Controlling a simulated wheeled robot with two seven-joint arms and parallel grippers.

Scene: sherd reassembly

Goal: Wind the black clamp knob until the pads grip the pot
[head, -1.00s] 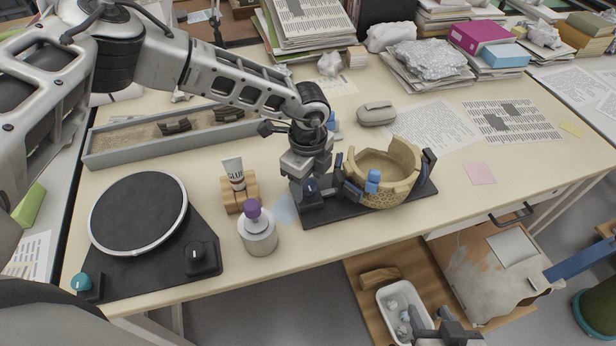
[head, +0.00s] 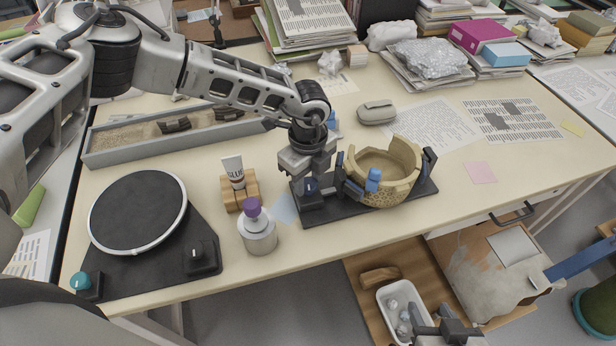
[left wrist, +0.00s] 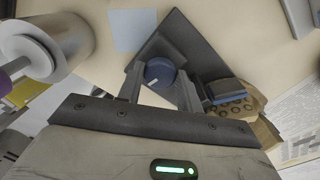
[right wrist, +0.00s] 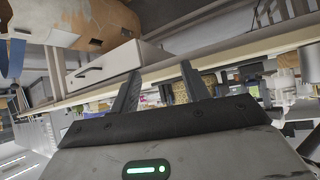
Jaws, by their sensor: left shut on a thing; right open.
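The black clamp knob (left wrist: 160,72) sits between the fingers of my left gripper (left wrist: 160,84) in the left wrist view. That gripper points down and is shut on the knob, at the left end of the dark clamp base (head: 328,214). The tan pot (head: 386,190), with a jagged, broken rim, stands on the base to the right. A blue pad (head: 373,180) is at its near left side, and a dark upright (head: 429,165) stands at its right. Whether the pads touch the pot I cannot tell. My right gripper (right wrist: 158,82) is open and empty, low beyond the table's front edge.
A purple-capped jar (head: 258,235) and a glue tube (head: 233,172) in a wooden holder stand left of the clamp. A round black turntable (head: 138,212) is further left. A long grey tray (head: 110,155) lies behind. A grey case (head: 376,113) and papers lie beyond the pot.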

